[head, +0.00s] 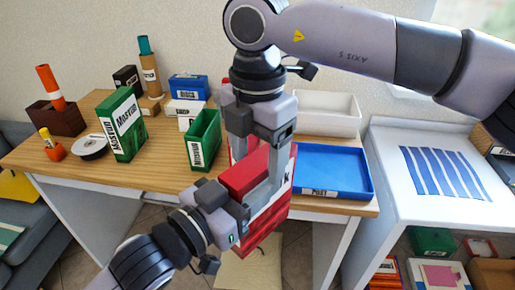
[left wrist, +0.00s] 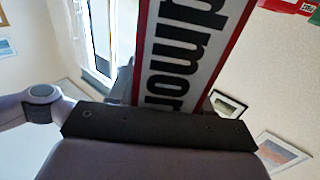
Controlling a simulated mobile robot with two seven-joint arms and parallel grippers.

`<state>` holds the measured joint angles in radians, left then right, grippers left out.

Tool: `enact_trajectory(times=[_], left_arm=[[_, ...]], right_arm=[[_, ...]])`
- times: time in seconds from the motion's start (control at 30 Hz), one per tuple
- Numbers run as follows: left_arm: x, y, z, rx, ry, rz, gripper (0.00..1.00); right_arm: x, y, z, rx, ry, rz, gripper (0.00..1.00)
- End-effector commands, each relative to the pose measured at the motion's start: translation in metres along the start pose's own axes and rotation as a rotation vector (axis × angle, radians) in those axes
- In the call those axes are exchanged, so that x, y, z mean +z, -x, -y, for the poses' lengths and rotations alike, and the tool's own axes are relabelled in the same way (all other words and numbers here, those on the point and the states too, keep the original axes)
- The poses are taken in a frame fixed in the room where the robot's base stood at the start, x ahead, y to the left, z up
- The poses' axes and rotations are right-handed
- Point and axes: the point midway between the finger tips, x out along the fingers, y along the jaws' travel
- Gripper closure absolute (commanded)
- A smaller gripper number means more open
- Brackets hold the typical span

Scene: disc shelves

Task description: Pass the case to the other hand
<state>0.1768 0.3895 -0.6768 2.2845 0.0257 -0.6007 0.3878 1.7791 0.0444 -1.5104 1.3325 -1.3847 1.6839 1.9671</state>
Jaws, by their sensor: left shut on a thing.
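The red case (head: 247,176) is held in the air in front of the table, tilted. Its white label side faces right and is partly hidden. My left gripper (head: 236,212), coming in from the lower left, is shut on its near lower part. The case also shows in the left wrist view (left wrist: 185,55), with large dark letters on a white label with red borders. My right gripper (head: 262,165) points down from above, with its fingers at the case's upper part. One finger passes in front of the case. Whether it grips the case cannot be told.
The wooden table (head: 160,178) behind holds a green Mosvold box (head: 124,125), a smaller green bin (head: 204,140), a blue tray (head: 333,172) and a white bin (head: 327,113). A white table (head: 385,160) with a blue-striped sheet stands at right, boxes below it.

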Motion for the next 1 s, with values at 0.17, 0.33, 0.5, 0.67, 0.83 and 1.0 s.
enact_trajectory(times=[0.17,0.33,0.5,0.67,0.83,1.0], left_arm=[[-0.001,0.000,-0.001,0.002,0.000,-0.004,1.00],[-0.001,0.000,-0.001,0.003,0.000,-0.004,0.21],[-0.001,0.000,-0.001,0.002,0.000,-0.002,0.21],[0.000,0.002,0.000,0.001,0.000,-0.001,0.21],[0.001,0.020,0.000,0.000,0.000,0.001,0.21],[0.001,0.045,0.000,0.001,0.001,0.001,0.21]], right_arm=[[0.000,0.001,0.000,0.002,0.000,0.000,0.91],[0.000,0.001,-0.001,0.004,0.000,0.000,0.98],[0.000,0.001,0.000,0.003,0.000,0.000,0.98],[0.000,0.001,0.000,0.002,0.000,0.000,0.98],[0.000,0.001,0.000,0.002,0.000,0.000,0.98],[0.000,0.001,0.000,0.001,0.000,0.000,0.98]])
